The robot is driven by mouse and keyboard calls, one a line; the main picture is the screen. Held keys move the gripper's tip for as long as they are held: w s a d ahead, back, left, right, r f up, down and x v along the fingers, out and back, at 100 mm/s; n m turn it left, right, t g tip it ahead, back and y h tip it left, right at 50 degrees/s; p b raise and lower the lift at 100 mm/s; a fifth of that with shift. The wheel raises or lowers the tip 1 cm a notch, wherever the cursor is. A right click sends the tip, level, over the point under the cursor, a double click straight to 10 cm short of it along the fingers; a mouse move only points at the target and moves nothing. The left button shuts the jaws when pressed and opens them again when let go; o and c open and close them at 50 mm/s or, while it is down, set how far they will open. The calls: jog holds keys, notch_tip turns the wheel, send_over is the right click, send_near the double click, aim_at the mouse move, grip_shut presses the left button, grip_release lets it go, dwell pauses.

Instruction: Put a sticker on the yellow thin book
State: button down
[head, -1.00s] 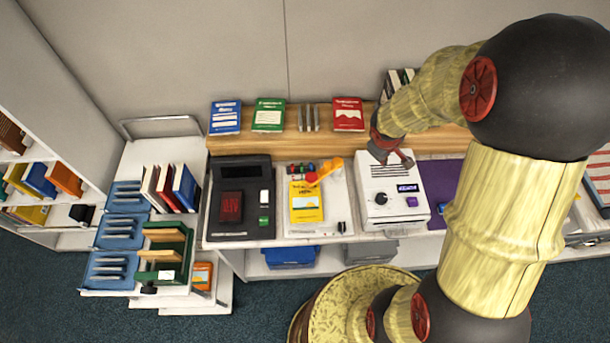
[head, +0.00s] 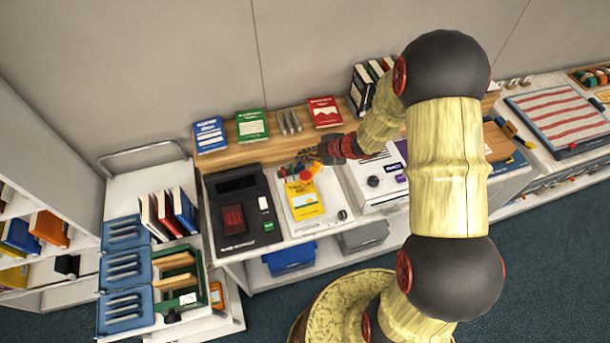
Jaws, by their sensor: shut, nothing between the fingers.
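The yellow thin book (head: 306,204) lies flat on a white tray (head: 333,222) on the counter. Its cover has a pale picture panel, and its upper end is partly covered by small red and orange items (head: 304,175). I cannot make out a separate sticker. My gripper (head: 312,160) is shut and empty, just behind the book's upper end, near several small coloured pieces (head: 290,170). It looks close above them; whether it touches any is too small to tell.
A black device (head: 240,225) stands left of the tray, and a white machine with a knob (head: 373,182) stands right of it. A cart with blue racks (head: 125,268) stands at left.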

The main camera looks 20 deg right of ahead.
jog(key=shift+w+d+f, duration=0.1)
jog(key=b, duration=0.7)
send_over(305, 177)
notch_tip(305, 177, down, 7)
jog(key=shift+w+f, duration=0.1)
jog(key=shift+f+b, duration=0.55)
jog(key=shift+f, duration=0.2)
dwell(0.6)
jog(key=shift+f, duration=0.4)
jog(key=shift+f+b, duration=0.55)
jog(key=shift+f, duration=0.15)
dwell(0.9)
jog(key=shift+r, duration=0.15)
jog(key=shift+r+p, duration=1)
jog(key=shift+p, duration=0.15)
